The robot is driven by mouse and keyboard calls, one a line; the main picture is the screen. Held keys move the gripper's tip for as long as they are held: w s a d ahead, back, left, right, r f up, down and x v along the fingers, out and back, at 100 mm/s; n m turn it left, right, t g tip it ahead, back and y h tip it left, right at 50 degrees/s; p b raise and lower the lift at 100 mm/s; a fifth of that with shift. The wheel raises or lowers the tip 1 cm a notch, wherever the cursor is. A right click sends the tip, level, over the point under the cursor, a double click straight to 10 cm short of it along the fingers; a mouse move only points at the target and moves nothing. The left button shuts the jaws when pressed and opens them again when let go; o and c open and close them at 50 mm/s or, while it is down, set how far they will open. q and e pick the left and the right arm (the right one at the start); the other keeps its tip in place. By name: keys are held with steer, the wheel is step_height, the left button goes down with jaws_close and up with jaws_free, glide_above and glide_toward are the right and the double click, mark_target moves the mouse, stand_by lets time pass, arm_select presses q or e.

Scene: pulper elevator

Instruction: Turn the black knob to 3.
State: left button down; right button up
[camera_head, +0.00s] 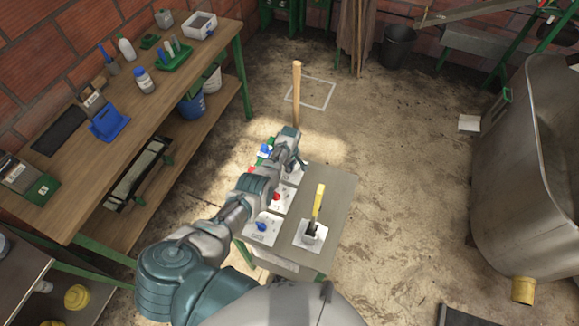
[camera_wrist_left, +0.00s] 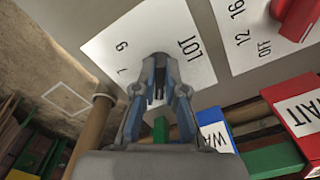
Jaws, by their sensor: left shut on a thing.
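In the left wrist view a white plate marked LOT (camera_wrist_left: 115,50), with digits near its edge, faces my left gripper (camera_wrist_left: 160,92). A dark grey-black knob (camera_wrist_left: 158,62) shows in part at the plate's middle, between the fingers. The gripper is shut on it; the fingers hide most of it, and I cannot read its pointer or setting. In the head view my left gripper (camera_head: 297,160) is over the white plate at the far end of the small grey table (camera_head: 338,190). My right gripper is not in view.
A red knob (camera_head: 276,197), a blue knob (camera_head: 261,227) and a yellow-handled lever (camera_head: 318,203) share the table. A wooden pole (camera_head: 297,90) stands just beyond. Wrist view: colored blocks, including a red WAIT one (camera_wrist_left: 300,110), lie close by. A workbench is left, a metal tank right.

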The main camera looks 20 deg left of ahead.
arm_select(q)
steer(key=shift+d+n, duration=0.1)
steer(key=shift+n, duration=0.3)
steer(key=c, duration=1.2)
jaws_free()
steer(key=shift+w, duration=0.1)
steer(key=shift+c, duration=0.2)
step_height(320, 180, up, 12)
steer(key=shift+w+f, duration=0.1)
steer(key=shift+f, duration=0.05)
